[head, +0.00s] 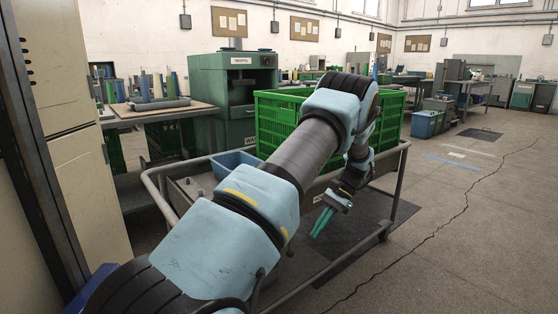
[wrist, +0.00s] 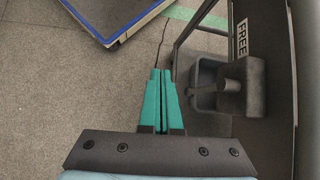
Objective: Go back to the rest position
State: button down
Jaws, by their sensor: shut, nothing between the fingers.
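My gripper (head: 321,222) has teal fingers and hangs at the end of my bent arm in the head view, in front of a grey metal cart (head: 402,170). The fingers point downward. In the wrist view my gripper (wrist: 161,72) is shut, with its two fingertips together and nothing held. Grey floor lies beyond the fingertips there. My arm hides part of the cart and of the green crate.
A green crate (head: 275,117) and a blue bin (head: 232,163) sit on the cart. A green machine (head: 234,88) and a workbench (head: 130,112) stand behind. The wrist view shows a blue-edged board (wrist: 110,40) and a dark panel marked FREE (wrist: 265,75). Open floor lies to the right.

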jog(key=s+a+r+n+t+h, duration=0.2)
jog(key=s+a+r+n+h, duration=0.3)
jog(key=a+r, duration=0.5)
jog(key=s+a+r+n+t+h, duration=0.1)
jog(key=s+a+r+n+t, duration=0.1)
jog(key=s+a, duration=0.35)
jog(key=s+a+r+n+t+h, duration=0.1)
jog(key=s+a+r+t, duration=0.15)
jog(key=s, duration=0.55)
jog(key=w+p+v, duration=0.2)
jog(key=p+v, duration=0.9)
jog(key=p, duration=0.1)
jog(key=w+r+p+v, duration=0.1)
jog(key=w+p+v, duration=0.2)
jog(key=p+v, duration=0.9)
jog(key=shift+a+g+p, duration=0.2)
jog(key=shift+g+p, duration=0.15)
jog(key=shift+g, duration=0.1)
